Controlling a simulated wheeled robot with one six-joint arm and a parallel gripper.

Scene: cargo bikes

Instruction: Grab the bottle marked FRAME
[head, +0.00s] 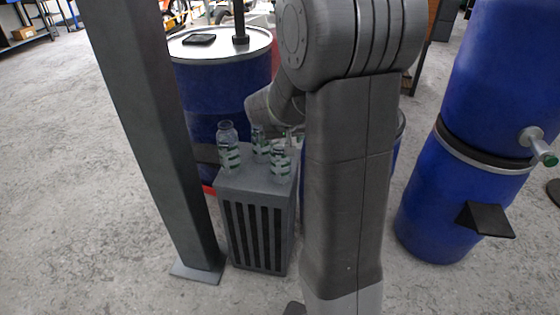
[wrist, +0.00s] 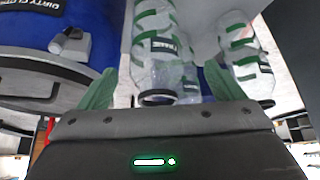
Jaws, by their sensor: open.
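Three clear bottles with green-and-white bands stand on a grey slatted box (head: 262,185) in the head view: a left one (head: 229,148), a back one (head: 261,145) and a right one (head: 280,164). In the wrist view, which looks upside down, one bottle (wrist: 158,62) with a small dark label lies between the green fingertips of my gripper (wrist: 161,70); its lettering is too blurred to read surely. A second bottle (wrist: 246,58) is outside the right finger. My gripper is open, with space beside the bottle. My arm mostly hides it in the head view.
A blue barrel (head: 205,100) with a pale lid stands behind the box; a barrel marked DIRTY CLOTHS (wrist: 30,35) shows in the wrist view. A dark post (head: 150,130) stands left of the box. Stacked blue barrels (head: 440,205) stand right. The floor at left is clear.

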